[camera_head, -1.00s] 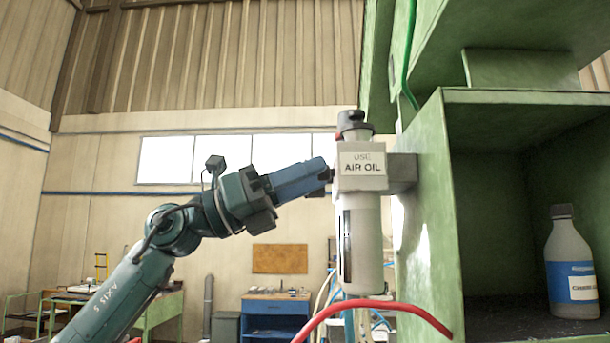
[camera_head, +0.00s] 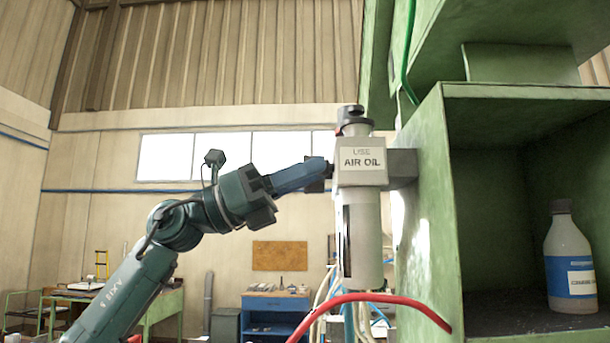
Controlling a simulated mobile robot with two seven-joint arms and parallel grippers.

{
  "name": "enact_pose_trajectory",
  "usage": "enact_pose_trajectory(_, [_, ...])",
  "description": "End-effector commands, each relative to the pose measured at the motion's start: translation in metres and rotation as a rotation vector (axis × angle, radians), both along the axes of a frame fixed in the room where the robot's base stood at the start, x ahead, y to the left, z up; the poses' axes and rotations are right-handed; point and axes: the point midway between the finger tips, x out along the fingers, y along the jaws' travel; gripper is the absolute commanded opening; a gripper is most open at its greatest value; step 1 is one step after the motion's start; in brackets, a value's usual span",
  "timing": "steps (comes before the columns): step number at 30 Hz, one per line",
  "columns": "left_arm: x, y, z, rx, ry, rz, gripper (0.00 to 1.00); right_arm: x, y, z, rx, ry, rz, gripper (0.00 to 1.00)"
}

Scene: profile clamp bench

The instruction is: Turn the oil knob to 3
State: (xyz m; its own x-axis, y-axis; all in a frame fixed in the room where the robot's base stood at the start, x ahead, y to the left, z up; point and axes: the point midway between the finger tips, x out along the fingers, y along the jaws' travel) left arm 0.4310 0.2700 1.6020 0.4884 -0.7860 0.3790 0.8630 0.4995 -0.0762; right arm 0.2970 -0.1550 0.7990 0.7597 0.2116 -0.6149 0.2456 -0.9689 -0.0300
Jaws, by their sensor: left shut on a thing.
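The oiler (camera_head: 362,235) is a pale upright cylinder under a block (camera_head: 361,175) labelled "USE AIR OIL", with a dark-topped cap (camera_head: 354,115). It is fixed to the left side of the green machine. My left gripper (camera_head: 327,170) reaches in from the left and its tip is at the block's left side. It is shut on a small dark part there, which I take to be the oil knob (camera_head: 330,172). The knob is mostly hidden by the fingers, and no numbers on it can be read. My right gripper is not in view.
The green machine (camera_head: 425,220) stands close on the right, with a labelled bottle (camera_head: 570,265) on its shelf. A red hose (camera_head: 375,297) arcs below the oiler. A green hose (camera_head: 408,60) hangs above.

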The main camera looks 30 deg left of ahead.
Motion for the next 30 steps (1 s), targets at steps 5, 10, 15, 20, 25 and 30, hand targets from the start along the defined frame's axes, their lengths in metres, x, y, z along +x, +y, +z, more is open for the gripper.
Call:
enact_pose_trajectory(5, [0.0012,0.0001,-0.0003,0.059,-0.102,-0.006,0.0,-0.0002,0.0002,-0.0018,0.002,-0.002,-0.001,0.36])
enact_pose_trajectory(10, [0.0024,0.001,0.0013,0.138,-0.232,-0.005,0.0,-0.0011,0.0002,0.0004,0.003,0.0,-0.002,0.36])
enact_pose_trajectory(15, [0.0033,0.0016,0.0028,0.218,-0.363,-0.005,0.0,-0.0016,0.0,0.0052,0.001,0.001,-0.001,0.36])
enact_pose_trajectory(20, [0.004,0.0023,0.0033,0.287,-0.475,-0.004,0.0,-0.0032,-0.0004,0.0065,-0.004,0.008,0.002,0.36])
enact_pose_trajectory(25, [0.0045,0.0028,0.0032,0.347,-0.57,-0.002,0.0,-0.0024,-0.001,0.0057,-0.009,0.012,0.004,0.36])
enact_pose_trajectory(30, [0.0047,0.0029,0.003,0.39,-0.638,-0.001,0.0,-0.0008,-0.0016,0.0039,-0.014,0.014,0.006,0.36])
